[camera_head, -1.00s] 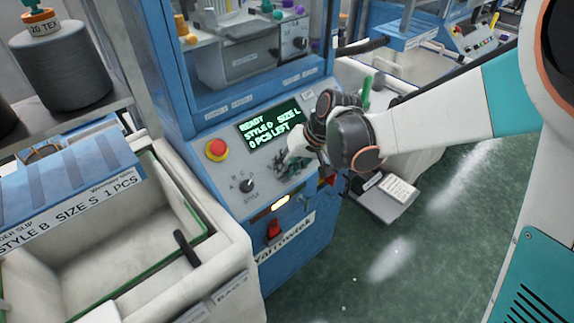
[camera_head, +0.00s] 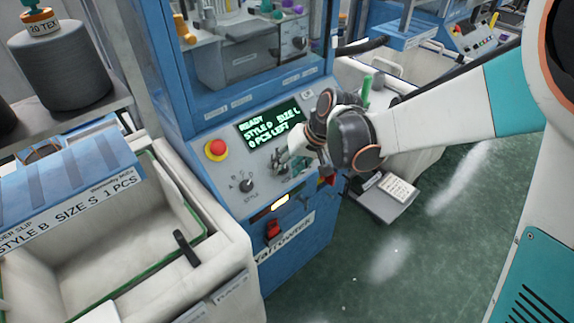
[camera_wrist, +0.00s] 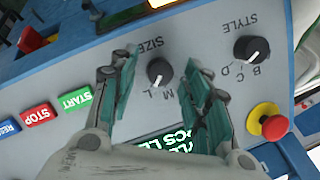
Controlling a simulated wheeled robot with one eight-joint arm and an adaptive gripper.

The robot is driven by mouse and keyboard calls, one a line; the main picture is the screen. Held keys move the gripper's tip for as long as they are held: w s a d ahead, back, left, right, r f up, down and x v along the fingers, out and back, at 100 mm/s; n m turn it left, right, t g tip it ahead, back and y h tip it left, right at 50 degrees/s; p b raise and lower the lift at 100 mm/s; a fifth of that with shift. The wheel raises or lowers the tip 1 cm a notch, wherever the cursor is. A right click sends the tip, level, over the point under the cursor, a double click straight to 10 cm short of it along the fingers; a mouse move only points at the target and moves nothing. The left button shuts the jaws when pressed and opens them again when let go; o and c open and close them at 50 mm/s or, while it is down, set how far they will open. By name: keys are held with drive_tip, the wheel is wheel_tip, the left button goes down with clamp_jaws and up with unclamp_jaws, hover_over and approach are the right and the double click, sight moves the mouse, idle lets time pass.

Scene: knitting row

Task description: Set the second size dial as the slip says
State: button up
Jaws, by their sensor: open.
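The size dial (camera_wrist: 160,71) is a black knob on the grey panel. In the wrist view, which is upside down, it sits between the two green-padded fingers of my open gripper (camera_wrist: 161,82), with a gap on each side. Its white mark points towards the letter L. In the head view my gripper (camera_head: 286,161) is at the panel and hides the size dial. The order slip (camera_head: 75,205) on the left bin reads STYLE B, SIZE S, 1 PCS. The display (camera_head: 269,125) reads READY, STYLE D, SIZE L, 0 PCS LEFT.
The style dial (camera_head: 246,186) also shows in the wrist view (camera_wrist: 252,49), beside the red stop knob (camera_wrist: 267,121). Green START (camera_wrist: 74,100) and red STOP (camera_wrist: 38,114) buttons lie on the other side. A red switch (camera_head: 273,229) is below. A bin (camera_head: 215,240) stands left.

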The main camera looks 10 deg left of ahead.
drive_tip(key=v, duration=1.1)
drive_tip(key=shift+d+r, duration=0.2)
drive_tip(key=shift+r, duration=0.15)
drive_tip(key=shift+s, duration=0.1)
drive_tip(key=s+d+r+m+t+h, duration=0.1)
drive_tip(key=s+d+m+t+h, duration=0.2)
drive_tip(key=s+d, duration=1.4)
drive_tip(key=d+t+h, duration=0.2)
drive_tip(key=d, duration=0.2)
drive_tip(key=shift+s+d+r+m, duration=0.35)
drive_tip(key=shift+d+m, duration=0.05)
